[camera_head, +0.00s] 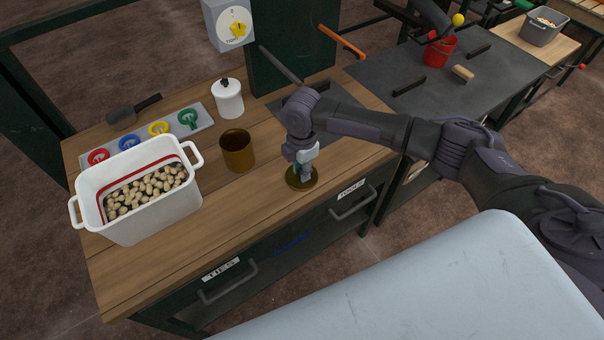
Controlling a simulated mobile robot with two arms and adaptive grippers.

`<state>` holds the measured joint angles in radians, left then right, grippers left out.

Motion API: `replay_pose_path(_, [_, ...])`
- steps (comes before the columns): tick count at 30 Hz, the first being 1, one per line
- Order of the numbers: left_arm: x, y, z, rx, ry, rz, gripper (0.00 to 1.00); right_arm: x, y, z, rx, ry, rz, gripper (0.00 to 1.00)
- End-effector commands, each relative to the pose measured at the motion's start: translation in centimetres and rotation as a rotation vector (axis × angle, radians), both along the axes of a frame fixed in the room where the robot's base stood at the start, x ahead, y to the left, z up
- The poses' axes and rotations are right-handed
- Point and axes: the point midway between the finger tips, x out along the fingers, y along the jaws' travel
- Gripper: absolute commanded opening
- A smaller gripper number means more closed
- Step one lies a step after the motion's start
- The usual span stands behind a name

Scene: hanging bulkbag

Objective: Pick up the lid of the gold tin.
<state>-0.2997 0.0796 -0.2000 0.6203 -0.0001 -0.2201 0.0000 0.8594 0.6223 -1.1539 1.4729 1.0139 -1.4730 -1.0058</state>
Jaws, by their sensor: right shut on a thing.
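The gold tin (238,153) stands open and upright on the wooden worktop, with its dark inside showing. Its round gold lid (297,186) is to the right of the tin, near the front edge of the worktop. My right gripper (304,174) points down from above and is shut on the lid at its middle. I cannot tell whether the lid touches the wood or is slightly above it. The fingers hide the middle of the lid. My left gripper is not in view.
A white tub (140,215) of pale pieces stands at the left. A white lidded jar (228,100) is behind the tin. A grey strip (175,128) holds several coloured rings. A dial scale (230,25) is at the back. A red bucket (440,52) stands on the dark table.

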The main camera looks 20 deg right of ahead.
Motion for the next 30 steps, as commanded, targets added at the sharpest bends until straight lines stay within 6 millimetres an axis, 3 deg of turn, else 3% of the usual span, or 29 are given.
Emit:
replay_pose_path(11, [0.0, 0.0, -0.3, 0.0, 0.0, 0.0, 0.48, -0.4, -0.1, 0.0, -0.004, 0.012, 0.0, 0.0])
replay_pose_path(18, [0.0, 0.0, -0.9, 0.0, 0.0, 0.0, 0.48, -0.2, 0.0, 3.9, -0.001, 0.004, 0.002, 0.0])
replay_pose_path(30, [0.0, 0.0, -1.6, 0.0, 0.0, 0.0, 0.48, -7.2, -5.6, 8.9, -0.005, 0.005, -0.001, 0.0])
